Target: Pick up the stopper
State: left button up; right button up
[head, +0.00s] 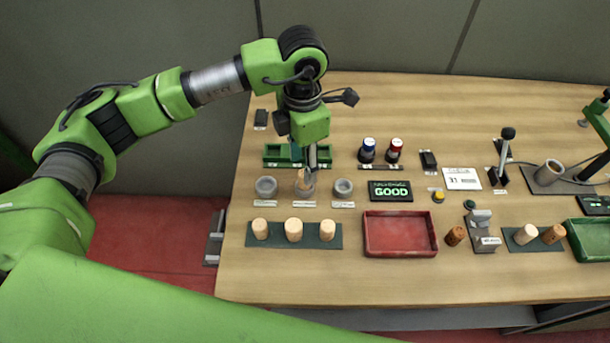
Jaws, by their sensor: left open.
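A pale cork stopper (304,180) stands in or at the middle one of three grey round holders. My left gripper (306,163) points down just above and behind it and is open. Part of the gripper is hidden by its own wrist, and I cannot tell whether a finger touches the stopper. Three more pale stoppers, left (260,229), middle (293,230) and right (327,231), stand on a dark green mat (277,242) in front. A brown stopper (455,236) is right of the red tray. My right gripper is not in view.
The left holder (266,187) and right holder (343,188) flank the middle one closely. A green tray (342,155) lies behind. The wooden table's (300,280) front strip is clear.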

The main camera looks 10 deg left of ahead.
pick_arm(q)
notch_tip(320, 180, down, 4)
jog(key=shift+d+r+p, duration=0.1)
jog(key=shift+r+p, duration=0.1)
jog(key=shift+p, duration=0.7)
jog(key=shift+f, duration=0.55)
jog(key=c, duration=0.9)
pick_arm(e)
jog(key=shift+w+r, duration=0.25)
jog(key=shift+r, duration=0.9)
pick_arm(q)
jog(key=shift+o, duration=0.2)
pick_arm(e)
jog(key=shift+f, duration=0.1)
